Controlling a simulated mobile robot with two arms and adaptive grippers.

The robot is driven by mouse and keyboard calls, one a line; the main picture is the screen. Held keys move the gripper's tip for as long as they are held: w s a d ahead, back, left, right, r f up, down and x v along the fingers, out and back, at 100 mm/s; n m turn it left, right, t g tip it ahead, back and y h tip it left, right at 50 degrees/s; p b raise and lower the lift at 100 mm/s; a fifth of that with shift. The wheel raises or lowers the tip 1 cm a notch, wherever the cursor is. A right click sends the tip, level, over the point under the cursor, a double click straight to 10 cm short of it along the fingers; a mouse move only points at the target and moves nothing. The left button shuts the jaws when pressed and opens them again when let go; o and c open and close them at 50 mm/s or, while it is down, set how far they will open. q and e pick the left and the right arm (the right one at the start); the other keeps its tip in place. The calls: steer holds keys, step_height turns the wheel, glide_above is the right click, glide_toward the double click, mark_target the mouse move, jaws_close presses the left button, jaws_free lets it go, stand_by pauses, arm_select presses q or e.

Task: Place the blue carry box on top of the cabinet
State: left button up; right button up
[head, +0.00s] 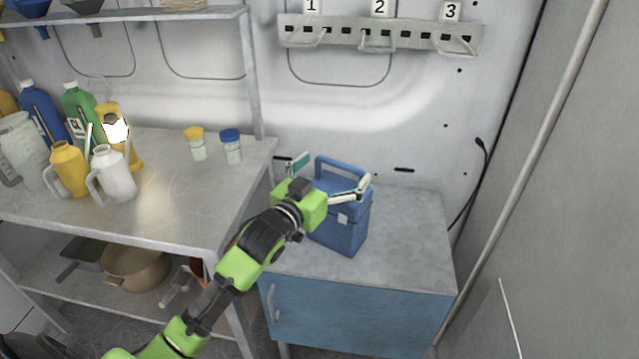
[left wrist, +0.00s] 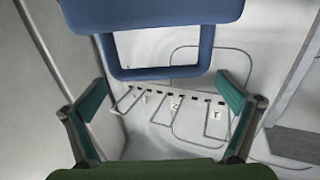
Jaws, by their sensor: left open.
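The blue carry box (head: 340,232) stands upright on the grey top of the blue cabinet (head: 410,240), near its left side. Its handle (head: 340,161) is raised. My left gripper (head: 331,174) is open at the box's upper part, with one finger on each side of the handle area, and hides part of the lid. In the left wrist view the handle (left wrist: 155,73) shows between and above the open fingers, with clear space on both sides, and no contact shows. The box's lower left side is partly hidden by my arm. My right gripper is not in view.
A metal workbench (head: 190,220) left of the cabinet holds several bottles, jugs and two small jars (head: 231,147). A numbered hook rail (head: 380,35) hangs on the wall behind. The cabinet top right of the box is clear. A pole (head: 520,175) stands at the right.

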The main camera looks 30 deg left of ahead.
arm_select(q)
steer(key=s+a+b, duration=0.1)
steer(key=s, duration=0.8)
steer(key=shift+s, duration=0.4)
steer(key=shift+a, duration=0.1)
steer(key=s+d+f+g, duration=0.1)
steer(key=s+f+g, duration=0.35)
steer(key=f, duration=0.55)
steer(key=s+d+f+g+y, duration=0.1)
steer(key=s+d+f+g, duration=0.3)
steer(key=s+f, duration=0.6)
steer(key=s+d+f+g+y, duration=0.1)
steer(key=s+f+g, duration=0.55)
steer(key=s, duration=0.75)
step_height(320, 180, down, 25)
steer(key=s+m, duration=0.1)
steer(key=s+a+f+g, duration=0.2)
steer(key=s+a+f, duration=0.1)
steer(key=s+f, duration=1.4)
steer(key=shift+s+f, duration=0.2)
steer(key=shift+f, duration=0.05)
